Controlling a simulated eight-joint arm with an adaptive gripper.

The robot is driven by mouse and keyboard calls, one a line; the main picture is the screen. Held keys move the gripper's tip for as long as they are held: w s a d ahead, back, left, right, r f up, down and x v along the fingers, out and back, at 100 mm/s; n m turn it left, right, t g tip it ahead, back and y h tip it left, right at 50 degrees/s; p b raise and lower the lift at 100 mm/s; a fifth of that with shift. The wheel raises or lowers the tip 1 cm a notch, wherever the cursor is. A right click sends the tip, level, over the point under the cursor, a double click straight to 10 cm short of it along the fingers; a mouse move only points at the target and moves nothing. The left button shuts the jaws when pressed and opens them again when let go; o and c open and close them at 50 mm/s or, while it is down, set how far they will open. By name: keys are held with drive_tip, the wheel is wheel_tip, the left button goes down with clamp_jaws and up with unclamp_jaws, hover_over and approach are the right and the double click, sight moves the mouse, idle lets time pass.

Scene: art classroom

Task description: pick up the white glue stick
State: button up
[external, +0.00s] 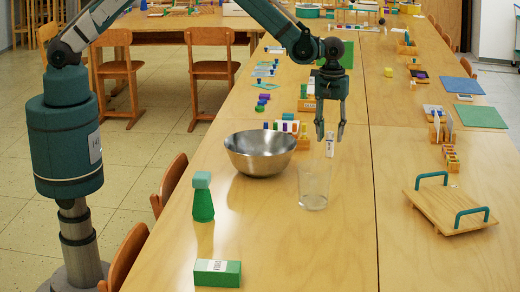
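A small white upright object with dark marks, likely the white glue stick (330,146), stands on the long wooden table (345,245). In the external view it shows just below and between my gripper's fingertips. My gripper (331,136) points down with its two fingers apart, open and apparently empty. I cannot tell from this one view how far the fingertips are from the stick in depth, or whether they touch it.
A metal bowl (260,153) stands left of the stick, and a clear glass (313,186) stands in front. A green bottle (203,198), green box (217,273) and wooden tray (450,207) with teal handles are nearer. The front middle of the table is clear.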

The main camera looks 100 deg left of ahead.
sight(330, 147)
drive_tip(key=shift+a+f, duration=0.1)
drive_tip(key=shift+f, duration=2.45)
drive_tip(key=shift+c, duration=0.5)
drive_tip(key=c, duration=0.9)
